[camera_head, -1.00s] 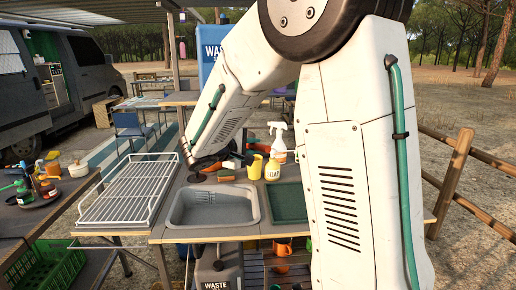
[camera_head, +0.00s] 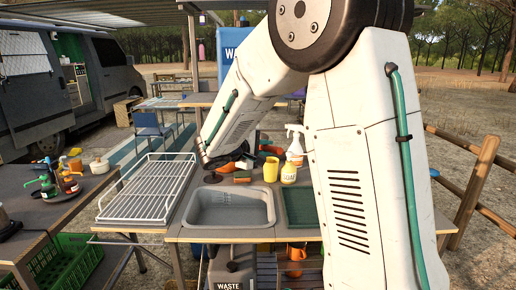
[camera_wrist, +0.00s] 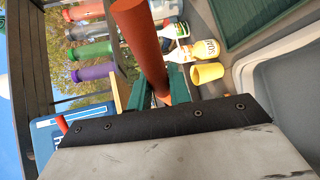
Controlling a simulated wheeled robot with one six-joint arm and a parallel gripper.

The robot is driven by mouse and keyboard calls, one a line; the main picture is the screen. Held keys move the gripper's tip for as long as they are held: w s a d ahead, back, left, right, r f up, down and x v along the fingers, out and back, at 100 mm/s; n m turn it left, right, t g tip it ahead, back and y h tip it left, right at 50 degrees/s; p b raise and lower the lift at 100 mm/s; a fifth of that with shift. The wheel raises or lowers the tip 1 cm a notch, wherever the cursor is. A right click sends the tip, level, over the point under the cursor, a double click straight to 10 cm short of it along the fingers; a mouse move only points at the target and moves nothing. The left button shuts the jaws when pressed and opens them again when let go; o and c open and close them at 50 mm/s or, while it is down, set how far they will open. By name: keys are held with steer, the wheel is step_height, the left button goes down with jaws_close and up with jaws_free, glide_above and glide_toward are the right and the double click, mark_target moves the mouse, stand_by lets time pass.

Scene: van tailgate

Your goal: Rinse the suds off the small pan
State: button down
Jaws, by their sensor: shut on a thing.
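My gripper (camera_wrist: 152,98) has green fingers and is shut on a rust-red, rod-like handle (camera_wrist: 140,40), which stands out from the jaws in the wrist view. Whether this handle belongs to the small pan I cannot tell; no pan body or suds show clearly. In the head view my arm reaches over the counter and its far end is partly hidden, behind and left of the grey sink (camera_head: 230,222). The sink looks empty and also shows at the right edge of the wrist view (camera_wrist: 285,70).
A white wire rack (camera_head: 150,190) lies left of the sink, a green tray (camera_head: 303,207) right of it. A brown block (camera_head: 242,180) lies at the sink's back edge.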

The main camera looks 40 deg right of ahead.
mark_target(281, 154)
steer(key=shift+s, duration=3.95)
steer(key=s+r, duration=0.4)
steer(key=s, duration=0.1)
steer(key=shift+a, duration=0.15)
